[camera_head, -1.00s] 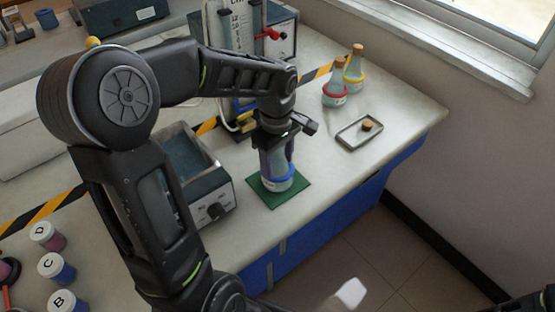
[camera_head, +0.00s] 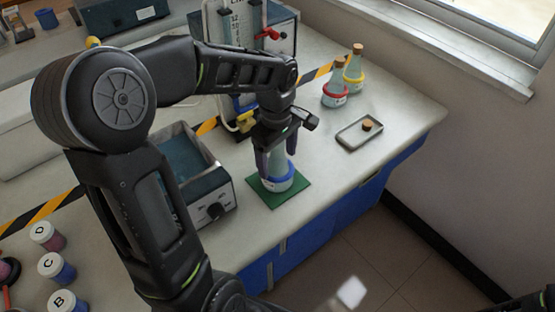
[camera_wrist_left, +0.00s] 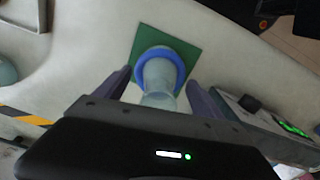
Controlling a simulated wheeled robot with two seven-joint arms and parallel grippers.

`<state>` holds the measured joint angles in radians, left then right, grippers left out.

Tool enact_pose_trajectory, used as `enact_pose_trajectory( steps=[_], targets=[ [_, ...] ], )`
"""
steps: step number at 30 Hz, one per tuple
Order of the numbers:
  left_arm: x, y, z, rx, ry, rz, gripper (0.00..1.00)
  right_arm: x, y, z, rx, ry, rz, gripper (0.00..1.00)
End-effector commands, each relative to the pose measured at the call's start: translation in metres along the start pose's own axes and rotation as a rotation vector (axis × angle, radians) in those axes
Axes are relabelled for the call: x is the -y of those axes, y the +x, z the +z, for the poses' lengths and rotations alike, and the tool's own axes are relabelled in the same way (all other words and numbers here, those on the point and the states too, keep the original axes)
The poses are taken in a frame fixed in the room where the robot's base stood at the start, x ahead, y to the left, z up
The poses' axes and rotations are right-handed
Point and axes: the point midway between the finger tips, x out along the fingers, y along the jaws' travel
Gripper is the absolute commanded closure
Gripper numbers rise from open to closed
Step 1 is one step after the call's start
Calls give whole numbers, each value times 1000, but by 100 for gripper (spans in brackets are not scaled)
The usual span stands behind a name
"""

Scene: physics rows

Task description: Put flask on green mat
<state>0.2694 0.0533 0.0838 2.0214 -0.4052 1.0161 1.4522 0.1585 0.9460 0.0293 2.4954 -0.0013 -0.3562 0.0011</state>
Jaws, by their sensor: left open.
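The flask with a blue ring (camera_head: 277,180) stands upright on the green mat (camera_head: 297,187) near the bench's front edge. My left gripper (camera_head: 277,158) is open, with its fingers around the upper part of the flask. In the left wrist view the flask (camera_wrist_left: 159,72) shows between the two spread fingers (camera_wrist_left: 157,90), with a gap on each side, and the green mat (camera_wrist_left: 146,34) lies under it. The gripper hides the flask's top in the head view.
A box with a knob (camera_head: 214,211) stands just left of the mat. Two corked flasks, red-ringed (camera_head: 336,91) and yellow-ringed (camera_head: 354,74), and a tray with a cork (camera_head: 346,141) are to the right. Lettered jars (camera_head: 55,268) stand at lower left.

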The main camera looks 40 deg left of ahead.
Motion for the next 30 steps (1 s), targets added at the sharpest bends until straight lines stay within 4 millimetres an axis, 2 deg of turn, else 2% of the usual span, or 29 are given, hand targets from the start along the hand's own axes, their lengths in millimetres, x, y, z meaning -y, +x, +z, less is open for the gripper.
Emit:
enact_pose_trajectory(
  steps=[9,15,20,30],
  targets=[
    [-1,-64,0,-1,0,6,22,0,0,0,0,0,0,64],
    [-1,-97,0,0,0,4,22,0,0,0,0,0,0,64],
    [0,-107,0,1,0,1,22,0,0,0,0,0,0,64],
    [0,-107,0,1,0,0,22,0,0,0,0,0,0,64]
  ],
)
